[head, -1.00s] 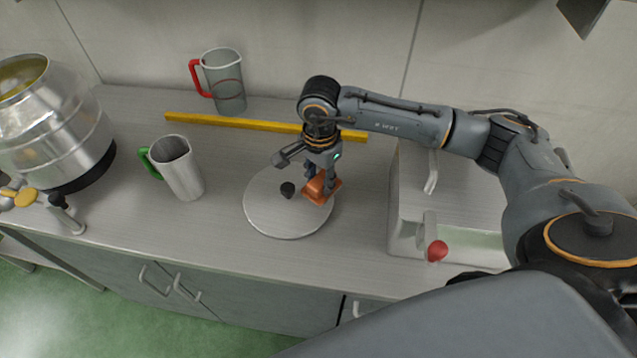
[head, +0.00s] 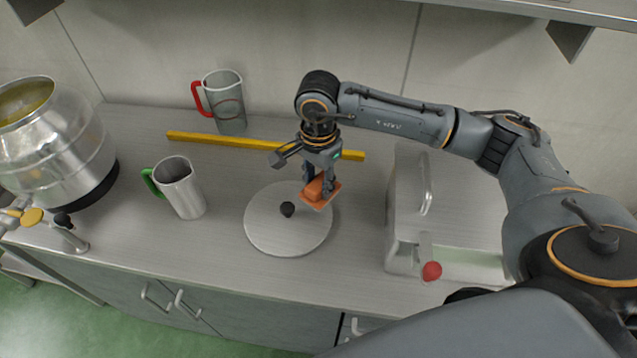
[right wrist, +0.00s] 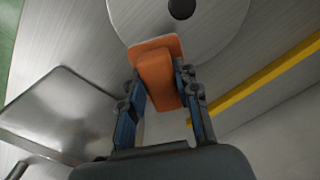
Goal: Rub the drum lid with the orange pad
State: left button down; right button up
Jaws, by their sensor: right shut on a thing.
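The drum lid (head: 285,232) is a round pale metal disc with a black knob (head: 287,209) in its middle. It lies on the metal counter, and part of it shows in the right wrist view (right wrist: 222,32). My right gripper (head: 318,186) is shut on the orange pad (head: 319,199). The pad is over the lid's upper right edge, beside the knob. In the right wrist view the pad (right wrist: 157,75) sits between the two fingers and overlaps the lid's rim. I cannot tell whether it touches the lid. My left gripper is not in view.
A steel jug with a green handle (head: 181,188) stands left of the lid. A metal drum (head: 50,150) is far left. A metal box with a red knob (head: 405,210) is close right.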

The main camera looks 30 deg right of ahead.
jog(key=shift+r, duration=0.1)
jog(key=shift+r+p, duration=0.75)
jog(key=shift+r, duration=0.65)
